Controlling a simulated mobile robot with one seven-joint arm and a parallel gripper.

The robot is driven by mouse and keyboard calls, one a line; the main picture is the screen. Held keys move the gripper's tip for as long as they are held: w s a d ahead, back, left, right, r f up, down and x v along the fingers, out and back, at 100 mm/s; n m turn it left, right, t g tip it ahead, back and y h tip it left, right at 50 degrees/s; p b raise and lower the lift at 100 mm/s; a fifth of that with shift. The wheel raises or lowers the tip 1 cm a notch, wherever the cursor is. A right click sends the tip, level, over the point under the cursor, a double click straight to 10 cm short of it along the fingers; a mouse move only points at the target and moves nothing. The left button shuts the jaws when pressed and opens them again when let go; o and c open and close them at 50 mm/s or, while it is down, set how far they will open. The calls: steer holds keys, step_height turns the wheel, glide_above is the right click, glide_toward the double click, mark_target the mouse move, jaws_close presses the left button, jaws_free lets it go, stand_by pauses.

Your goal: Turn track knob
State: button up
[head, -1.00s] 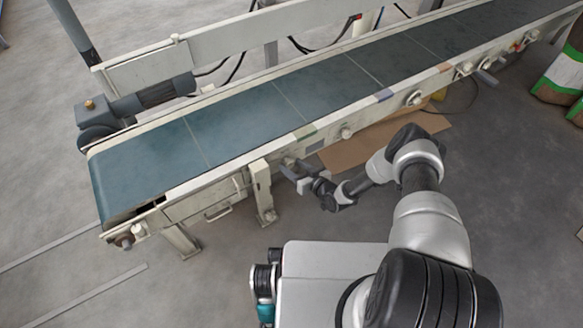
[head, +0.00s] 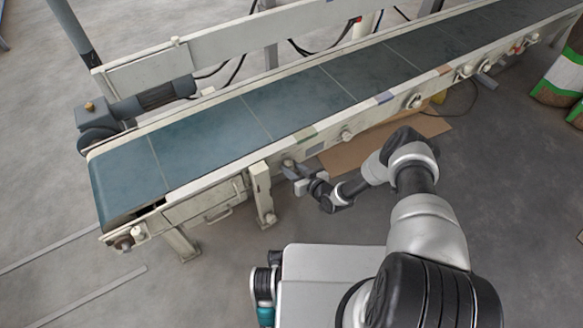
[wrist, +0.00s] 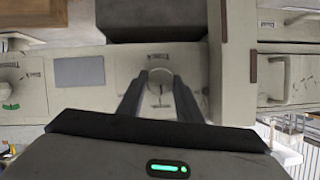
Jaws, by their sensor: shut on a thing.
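The track knob (wrist: 160,87) is a small pale round knob on the conveyor's cream side plate. In the wrist view it sits between the two dark fingers of my gripper (wrist: 160,96), which is shut on it. In the head view my gripper (head: 298,178) is at the near side of the conveyor frame, just right of a support leg. There the fingers and my wrist largely hide the knob, and its turn angle cannot be told.
The conveyor's blue-green belt (head: 205,145) runs from lower left to upper right. A support leg (head: 262,190) stands close left of my gripper. Another round knob (wrist: 10,92) with a green mark is at the left in the wrist view. Cardboard (head: 350,153) lies under the frame.

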steer(key=shift+s+a+n+t+h+p, duration=0.1)
steer(key=shift+n+t+h+p, duration=0.7)
steer(key=shift+n, duration=1)
steer(key=shift+h, duration=0.3)
steer(key=o, duration=1)
steer(key=shift+o, duration=0.2)
